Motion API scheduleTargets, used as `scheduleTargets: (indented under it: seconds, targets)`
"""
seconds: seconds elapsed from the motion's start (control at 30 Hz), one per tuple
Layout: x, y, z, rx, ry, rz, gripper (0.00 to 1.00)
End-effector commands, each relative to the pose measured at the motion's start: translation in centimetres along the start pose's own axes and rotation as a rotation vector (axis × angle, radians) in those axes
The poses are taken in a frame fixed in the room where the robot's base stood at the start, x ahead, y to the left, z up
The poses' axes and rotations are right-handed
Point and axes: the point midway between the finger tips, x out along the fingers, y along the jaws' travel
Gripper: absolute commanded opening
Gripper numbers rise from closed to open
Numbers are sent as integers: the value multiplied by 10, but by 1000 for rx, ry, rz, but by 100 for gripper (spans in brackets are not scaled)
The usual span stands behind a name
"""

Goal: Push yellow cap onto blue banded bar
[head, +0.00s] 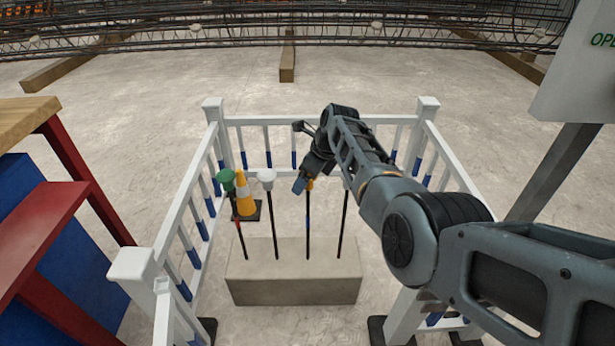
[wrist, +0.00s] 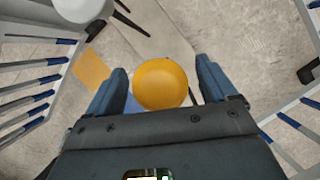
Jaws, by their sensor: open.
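The yellow cap (wrist: 160,83) sits between the two fingers of my gripper (wrist: 161,88) in the wrist view, with a gap on each side. In the head view the yellow cap (head: 310,184) shows at the top of the third bar from the left (head: 308,225), which I take as the blue banded bar; its band is too small to tell clearly. Whether the cap is fully seated cannot be told. My gripper (head: 301,185) is open, pointing down at the bar top, its blue fingertips beside the cap. The bar is hidden under the cap in the wrist view.
The bars stand in a concrete block (head: 290,285). The left bar has a green cap (head: 226,180), its neighbour a white cap (head: 266,175). The right bar (head: 343,225) has its top partly behind my arm.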

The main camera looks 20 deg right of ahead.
Motion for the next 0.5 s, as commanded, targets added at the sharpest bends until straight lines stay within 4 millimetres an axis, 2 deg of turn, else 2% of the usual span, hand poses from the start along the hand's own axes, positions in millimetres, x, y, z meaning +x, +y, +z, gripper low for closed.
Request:
scheduleTargets:
  seconds: [0.13,0.27,0.5]
  targets:
    - [-2,0,0,0,0,0,85]
    - [-12,0,1,0,0,0,85]
    - [-50,0,1,0,-1,-1,85]
